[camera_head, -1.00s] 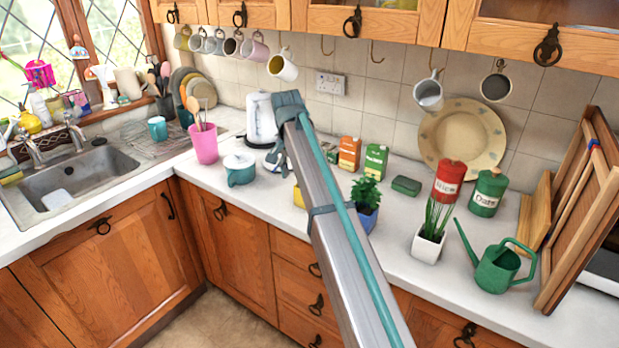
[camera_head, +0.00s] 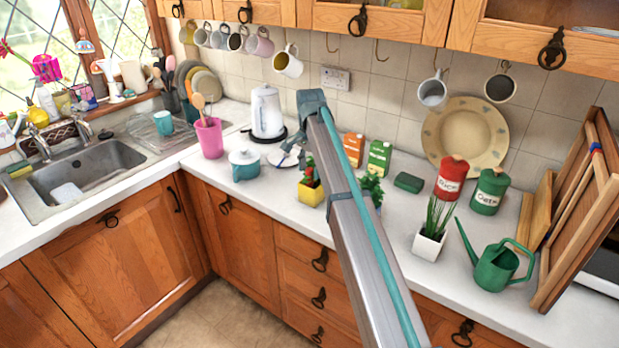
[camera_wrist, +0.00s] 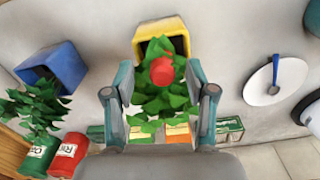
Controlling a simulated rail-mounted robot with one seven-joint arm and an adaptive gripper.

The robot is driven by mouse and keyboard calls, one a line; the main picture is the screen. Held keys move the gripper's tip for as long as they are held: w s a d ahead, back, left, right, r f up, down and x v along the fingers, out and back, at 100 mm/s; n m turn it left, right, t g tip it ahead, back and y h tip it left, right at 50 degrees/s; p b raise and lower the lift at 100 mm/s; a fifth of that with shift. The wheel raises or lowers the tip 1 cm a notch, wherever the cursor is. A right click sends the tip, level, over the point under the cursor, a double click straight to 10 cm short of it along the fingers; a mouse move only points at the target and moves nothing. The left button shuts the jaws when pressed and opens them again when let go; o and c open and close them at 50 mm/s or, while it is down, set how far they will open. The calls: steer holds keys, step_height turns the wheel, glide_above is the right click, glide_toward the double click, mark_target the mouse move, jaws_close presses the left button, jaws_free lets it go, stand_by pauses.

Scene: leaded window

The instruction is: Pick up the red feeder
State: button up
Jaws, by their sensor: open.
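The red feeder (camera_wrist: 162,71) is a small red piece in the green leafy plant (camera_wrist: 155,98) that stands in a yellow pot (camera_wrist: 161,39). In the head view the feeder (camera_head: 309,176) shows as a small red patch above the yellow pot (camera_head: 311,194), partly covered by my arm. My gripper (camera_wrist: 160,78) is open in the wrist view, with one finger on each side of the feeder and plant. I see no clear contact. In the head view my arm hides most of the gripper.
A blue pot with a plant (camera_wrist: 52,66) stands beside the yellow one. A spoon rest (camera_wrist: 275,80) lies on the other side. Orange and green boxes (camera_head: 379,157) stand behind. A pink cup (camera_head: 209,138), white-and-teal pot (camera_head: 244,165) and kettle (camera_head: 266,113) are to the left.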

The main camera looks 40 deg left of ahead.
mark_target(310, 177)
steer(key=shift+f+p, duration=0.4)
steer(key=shift+f, duration=1.4)
steer(key=c, duration=0.9)
steer(key=shift+a, duration=0.1)
steer(key=shift+c, duration=0.3)
step_height(310, 177, up, 9)
steer(key=shift+r+b, duration=0.2)
steer(key=shift+b, duration=1)
step_height(310, 177, up, 7)
steer(key=p, duration=0.3)
steer(key=shift+f, duration=0.15)
steer(key=shift+r+p, duration=0.2)
steer(key=shift+p, duration=0.5)
steer(key=shift+p, duration=0.5)
